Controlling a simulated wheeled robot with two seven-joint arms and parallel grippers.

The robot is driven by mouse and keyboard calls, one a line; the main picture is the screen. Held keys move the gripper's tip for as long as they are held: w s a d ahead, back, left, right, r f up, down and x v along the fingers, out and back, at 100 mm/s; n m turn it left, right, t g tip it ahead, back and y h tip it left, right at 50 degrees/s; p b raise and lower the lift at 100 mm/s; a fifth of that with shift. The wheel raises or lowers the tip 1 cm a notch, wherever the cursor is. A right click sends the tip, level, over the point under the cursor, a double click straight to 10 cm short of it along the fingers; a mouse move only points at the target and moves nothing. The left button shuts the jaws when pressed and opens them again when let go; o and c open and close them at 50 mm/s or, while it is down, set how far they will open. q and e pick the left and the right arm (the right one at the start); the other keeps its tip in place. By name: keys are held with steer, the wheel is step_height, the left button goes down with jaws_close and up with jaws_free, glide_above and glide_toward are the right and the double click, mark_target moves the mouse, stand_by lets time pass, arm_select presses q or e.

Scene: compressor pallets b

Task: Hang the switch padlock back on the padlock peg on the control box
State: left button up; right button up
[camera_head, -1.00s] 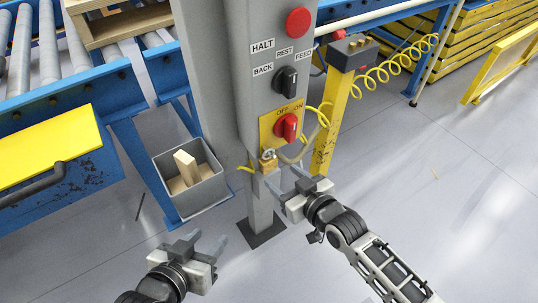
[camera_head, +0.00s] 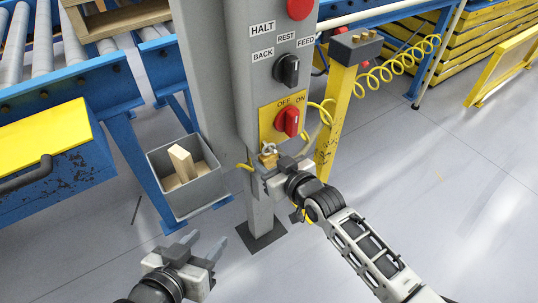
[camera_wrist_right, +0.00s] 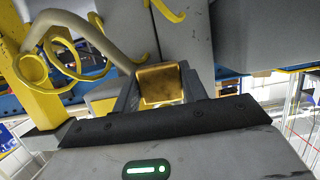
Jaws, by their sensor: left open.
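The switch padlock (camera_head: 268,160) is a small brass block with a pale shackle. In the head view it is at the lower edge of the yellow OFF/ON plate, below the red switch (camera_head: 288,122) on the grey control box (camera_head: 245,75). My right gripper (camera_head: 270,172) is at the padlock. The right wrist view shows the brass body (camera_wrist_right: 160,85) between its two fingers; whether they press on it is unclear. A yellow hook-like piece (camera_head: 245,167) sticks out left of the padlock; I cannot tell whether it is the peg. My left gripper (camera_head: 205,247) is open and empty, low at left.
A grey bin (camera_head: 200,193) with wood blocks hangs left of the column. A yellow post (camera_head: 335,115) with a coiled yellow hose (camera_head: 390,70) stands close on the right. Blue roller conveyors (camera_head: 70,80) lie behind.

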mark_target(271, 162)
steer(key=c, duration=0.4)
steer(key=shift+r, duration=0.25)
steer(key=shift+r+p, duration=0.3)
steer(key=shift+p, duration=0.3)
steer(key=shift+r, duration=0.15)
steer(key=shift+s+d+p, duration=0.75)
steer(key=shift+s+p, duration=0.3)
steer(key=shift+s, duration=0.05)
steer(key=shift+s+d+p, duration=0.75)
steer(key=shift+s, duration=0.25)
steer(key=shift+s+d+p, duration=0.7)
steer(key=shift+s, duration=0.25)
